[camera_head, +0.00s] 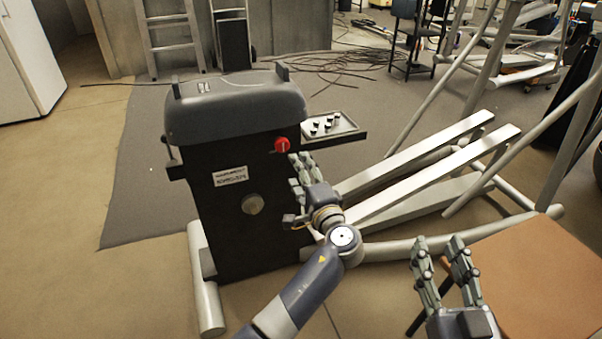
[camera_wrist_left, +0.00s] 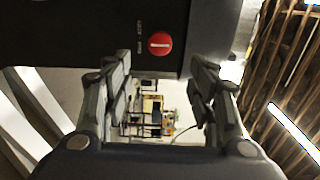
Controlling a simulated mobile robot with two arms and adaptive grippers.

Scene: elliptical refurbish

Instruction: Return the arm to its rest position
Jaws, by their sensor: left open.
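My left arm reaches up from the bottom of the head view. Its gripper (camera_head: 300,163) is beside the right side of the dark elliptical machine (camera_head: 235,200), just below a red knob (camera_head: 282,145). In the left wrist view the left gripper (camera_wrist_left: 160,72) has its two fingers well apart with nothing between them. The red knob (camera_wrist_left: 159,44) shows ahead of them on the dark housing; I cannot tell whether a finger touches the machine. My right gripper (camera_head: 438,243) is at the lower right of the head view, its fingers apart and empty.
A tray (camera_head: 350,136) with several small parts juts from the machine's right side. Long pale rails (camera_head: 420,180) and tubes run to the right. A brown wooden surface (camera_head: 550,280) lies beside my right gripper. Cables (camera_head: 340,62) and a ladder (camera_head: 170,35) are behind. Floor at left is clear.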

